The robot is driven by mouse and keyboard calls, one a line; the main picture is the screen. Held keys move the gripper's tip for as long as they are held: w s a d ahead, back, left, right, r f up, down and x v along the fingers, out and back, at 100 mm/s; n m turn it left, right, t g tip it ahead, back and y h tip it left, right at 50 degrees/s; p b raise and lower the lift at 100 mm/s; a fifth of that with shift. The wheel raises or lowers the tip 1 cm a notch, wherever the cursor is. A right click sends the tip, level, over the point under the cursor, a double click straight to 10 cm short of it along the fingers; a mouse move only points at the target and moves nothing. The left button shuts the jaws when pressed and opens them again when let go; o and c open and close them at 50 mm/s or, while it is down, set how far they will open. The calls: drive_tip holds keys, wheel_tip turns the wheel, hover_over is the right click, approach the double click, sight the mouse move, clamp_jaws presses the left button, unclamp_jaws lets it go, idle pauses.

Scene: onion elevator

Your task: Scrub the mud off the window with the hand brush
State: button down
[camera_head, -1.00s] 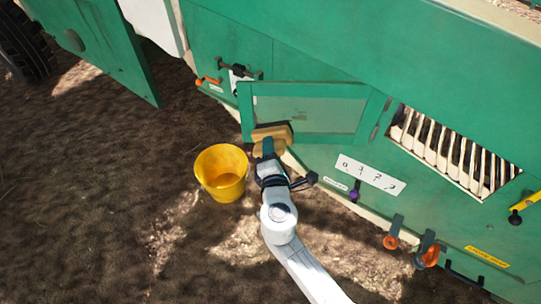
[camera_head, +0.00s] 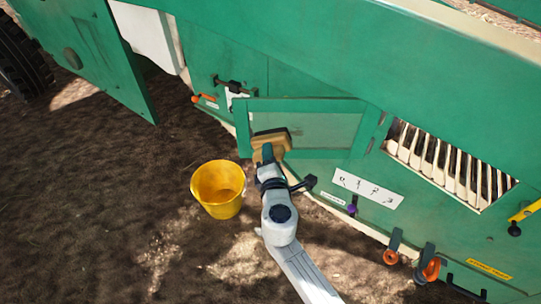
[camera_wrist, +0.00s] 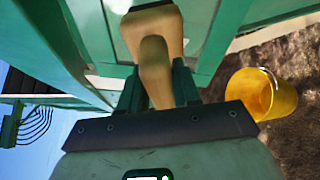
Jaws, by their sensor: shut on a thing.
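My gripper (camera_head: 268,155) is shut on the wooden hand brush (camera_head: 272,139), which is tan. The brush lies at the lower left part of the window (camera_head: 315,130), a pane in a green frame on the machine's side. In the wrist view the gripper (camera_wrist: 157,88) holds the brush (camera_wrist: 153,35) by its handle, with its block pointing away toward the green frame. I cannot tell whether the bristles touch the pane. The pane looks dull greenish; mud on it is hard to make out.
A yellow bucket (camera_head: 218,189) stands on the soil to the left of my gripper; it also shows in the wrist view (camera_wrist: 262,94). A slatted opening (camera_head: 450,160) and orange-knobbed levers (camera_head: 428,267) are to the right. Open soil (camera_head: 100,220) lies to the left.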

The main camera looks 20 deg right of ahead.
sight(286, 152)
drive_tip(key=shift+w+d+b, duration=0.35)
drive_tip(key=shift+w+d, duration=0.2)
drive_tip(key=shift+w, duration=0.3)
idle(0.4)
drive_tip(key=shift+s+d, duration=0.6)
drive_tip(key=shift+d, duration=0.2)
drive_tip(key=shift+s+d, duration=0.6)
drive_tip(key=shift+d, duration=0.15)
drive_tip(key=s+d, duration=0.2)
drive_tip(key=d, duration=0.1)
drive_tip(key=shift+d, duration=0.15)
drive_tip(key=shift+w, duration=0.1)
